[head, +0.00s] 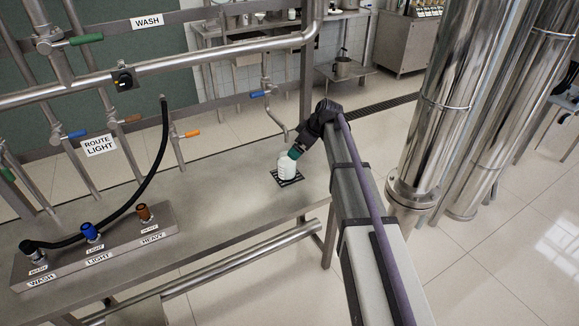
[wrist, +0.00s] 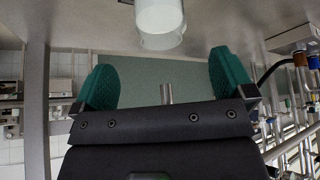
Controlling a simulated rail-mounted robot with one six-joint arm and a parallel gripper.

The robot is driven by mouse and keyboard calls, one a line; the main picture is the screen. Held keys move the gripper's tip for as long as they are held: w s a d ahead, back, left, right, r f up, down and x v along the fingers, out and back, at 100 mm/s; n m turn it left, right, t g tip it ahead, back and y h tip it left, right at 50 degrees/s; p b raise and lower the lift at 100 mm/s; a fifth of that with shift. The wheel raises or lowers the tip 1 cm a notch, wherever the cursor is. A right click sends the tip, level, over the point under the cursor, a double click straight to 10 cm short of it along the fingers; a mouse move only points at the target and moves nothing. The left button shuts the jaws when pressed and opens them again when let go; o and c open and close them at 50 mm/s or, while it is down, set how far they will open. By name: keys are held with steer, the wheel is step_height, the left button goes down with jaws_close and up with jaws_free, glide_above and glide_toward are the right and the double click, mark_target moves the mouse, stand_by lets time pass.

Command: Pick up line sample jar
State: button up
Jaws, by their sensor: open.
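The sample jar (head: 286,170) is white and translucent and stands upright on a small black striped mat (head: 297,181) on the metal bench. My gripper (head: 293,154) is just above and to the right of the jar in the head view, and one teal finger overlaps the jar's top there. In the wrist view the jar (wrist: 160,22) is at the top edge, partly cut off, beyond the fingertips. My gripper (wrist: 160,62) is open, its two teal fingers wide apart with nothing between them. Whether a finger touches the jar cannot be told.
A bent pipe with a blue-handled valve (head: 258,94) hangs behind the jar. A manifold block (head: 100,245) with WASH, LIGHT and HEAVY ports is at the left, with a black hose (head: 163,145) on the WASH port. The bench (head: 215,205) between block and mat is clear.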

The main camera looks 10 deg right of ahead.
mark_target(287, 160)
steer(key=b+x, duration=0.4)
steer(key=x, duration=0.1)
steer(key=shift+f, duration=0.35)
steer(key=shift+a, duration=0.1)
steer(key=b+x, duration=0.4)
steer(key=x, duration=0.1)
steer(key=shift+w+a, duration=0.1)
steer(key=shift+w, duration=0.1)
steer(key=shift+r, duration=0.25)
steer(key=c, duration=1)
